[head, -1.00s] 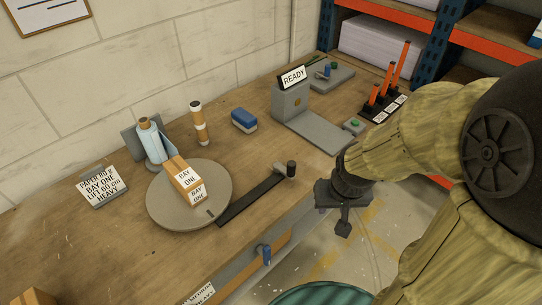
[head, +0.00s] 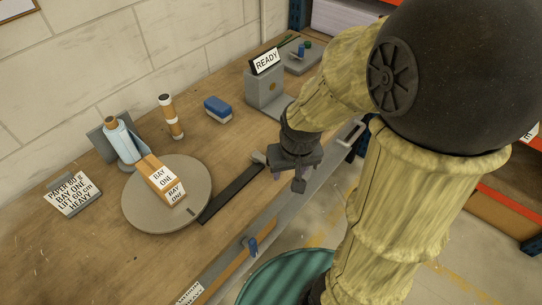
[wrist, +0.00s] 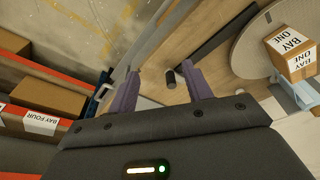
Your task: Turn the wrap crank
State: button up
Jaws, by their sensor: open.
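In the head view the knob is hidden behind my gripper. My gripper (head: 289,182) is open and empty, pointing down over the crank's outer end. A box marked BAY ONE (head: 163,181) sits on the turntable; it also shows in the wrist view (wrist: 289,52).
A READY sign (head: 266,61) tops a grey device. A blue handle (head: 251,245) sticks out from the bench front. A green round container (head: 285,278) stands below.

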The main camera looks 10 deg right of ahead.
jog(key=w+m+g+b, duration=0.1)
jog(key=w+g, duration=0.1)
jog(key=w, duration=1.7)
jog(key=shift+m, duration=0.3)
jog(key=shift+f, duration=0.2)
notch_tip(320, 180, down, 17)
jog(key=shift+f+p, duration=0.15)
jog(key=shift+p, duration=0.55)
grip_shut()
